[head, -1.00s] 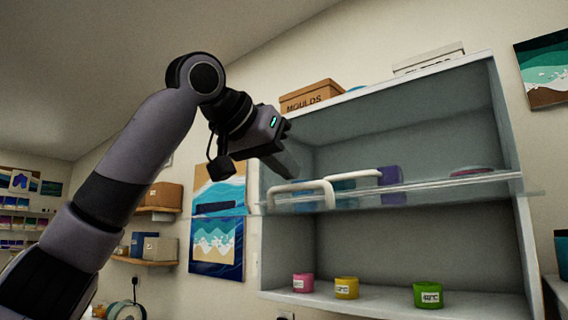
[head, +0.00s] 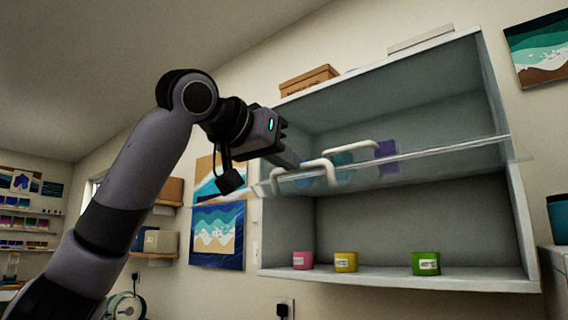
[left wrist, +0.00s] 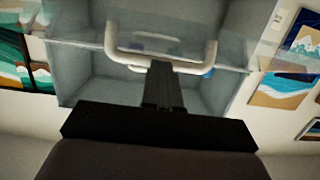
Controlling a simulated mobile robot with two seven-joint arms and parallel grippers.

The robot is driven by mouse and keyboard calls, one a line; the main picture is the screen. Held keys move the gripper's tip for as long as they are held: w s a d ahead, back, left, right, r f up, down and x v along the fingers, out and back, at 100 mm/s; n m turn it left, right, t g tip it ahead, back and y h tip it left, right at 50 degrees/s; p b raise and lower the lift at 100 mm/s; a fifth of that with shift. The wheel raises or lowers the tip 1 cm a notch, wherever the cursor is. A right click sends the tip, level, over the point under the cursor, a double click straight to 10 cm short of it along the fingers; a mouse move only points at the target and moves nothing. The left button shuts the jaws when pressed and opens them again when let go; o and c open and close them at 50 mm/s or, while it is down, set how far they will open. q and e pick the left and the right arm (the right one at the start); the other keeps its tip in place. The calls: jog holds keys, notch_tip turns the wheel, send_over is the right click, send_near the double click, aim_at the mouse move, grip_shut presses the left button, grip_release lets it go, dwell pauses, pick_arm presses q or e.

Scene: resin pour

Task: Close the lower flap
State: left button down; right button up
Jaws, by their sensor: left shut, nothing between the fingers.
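A wall cabinet (head: 400,275) has clear flap panels with white handles. A clear panel (head: 440,163) juts forward at mid-height, above the open lower compartment. One white handle (head: 303,174) is at its left front, and a second white handle (head: 352,148) shows just behind and to the right. I cannot tell for sure which handle belongs to which flap. My left gripper (head: 293,162) is shut and empty, its fingers by the nearer handle. In the left wrist view the shut fingers (left wrist: 162,68) overlap a white handle (left wrist: 205,52); contact is unclear. My right gripper is out of view.
Purple (head: 386,153) and blue items show through the glass. A cardboard box (head: 308,80) sits on top.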

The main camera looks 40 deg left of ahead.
pick_arm(q)
jog(key=w+f+t+b, duration=0.5)
jog(key=f+b, duration=0.8)
jog(key=w+d+f+t, duration=0.1)
jog(key=w+f+t, duration=0.3)
jog(key=w+f, duration=0.3)
jog(key=w+b, duration=0.1)
jog(key=w, duration=0.3)
jog(key=shift+w+d+f+h, duration=0.15)
jog(key=shift+f+h, duration=0.05)
jog(key=shift+h, duration=0.1)
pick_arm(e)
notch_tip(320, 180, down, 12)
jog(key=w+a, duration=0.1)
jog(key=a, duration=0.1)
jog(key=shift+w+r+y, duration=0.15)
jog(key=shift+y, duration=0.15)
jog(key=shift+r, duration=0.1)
